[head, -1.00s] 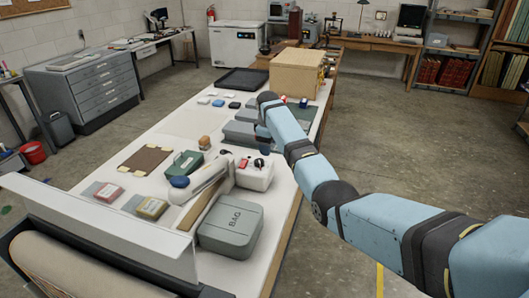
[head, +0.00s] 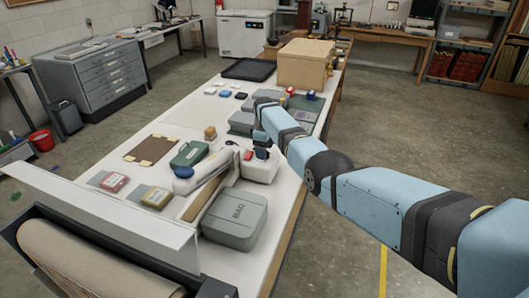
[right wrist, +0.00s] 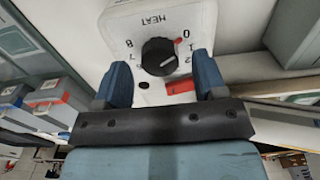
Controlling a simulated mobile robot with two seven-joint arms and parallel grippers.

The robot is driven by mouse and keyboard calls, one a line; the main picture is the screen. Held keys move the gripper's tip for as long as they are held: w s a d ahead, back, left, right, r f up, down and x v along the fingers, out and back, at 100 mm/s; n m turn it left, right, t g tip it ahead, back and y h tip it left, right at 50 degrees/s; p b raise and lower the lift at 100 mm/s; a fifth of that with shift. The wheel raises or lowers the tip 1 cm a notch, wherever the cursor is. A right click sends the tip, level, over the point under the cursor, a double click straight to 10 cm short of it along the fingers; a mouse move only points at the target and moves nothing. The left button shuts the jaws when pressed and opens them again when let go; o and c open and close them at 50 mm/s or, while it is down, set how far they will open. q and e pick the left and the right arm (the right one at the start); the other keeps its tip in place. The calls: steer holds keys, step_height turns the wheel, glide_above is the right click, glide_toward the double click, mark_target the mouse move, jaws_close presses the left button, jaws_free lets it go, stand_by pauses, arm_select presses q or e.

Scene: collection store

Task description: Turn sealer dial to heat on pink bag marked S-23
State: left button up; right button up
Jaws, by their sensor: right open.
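The heat sealer (head: 262,170) is a white box with a long white arm on the table. Its black dial (right wrist: 159,57) shows in the right wrist view, under the word HEAT, with numbers around it and a red mark near 0. In the head view, my right gripper (head: 262,143) is over the sealer. My left gripper is out of view. No pink bag marked S-23 can be made out.
A grey BAG case (head: 236,218) stands just in front of the sealer. A green case (head: 189,154) and red-labelled (head: 114,182) and yellow-labelled (head: 156,197) packets lie left. A cardboard box (head: 304,65) and black tray (head: 248,69) stand farther back.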

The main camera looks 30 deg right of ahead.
steer(key=shift+f, duration=0.65)
steer(key=c, duration=0.9)
steer(key=shift+m, duration=0.4)
steer(key=m, duration=0.4)
steer(key=shift+m+p, duration=0.35)
steer(key=shift+m, duration=0.05)
steer(key=m, duration=0.6)
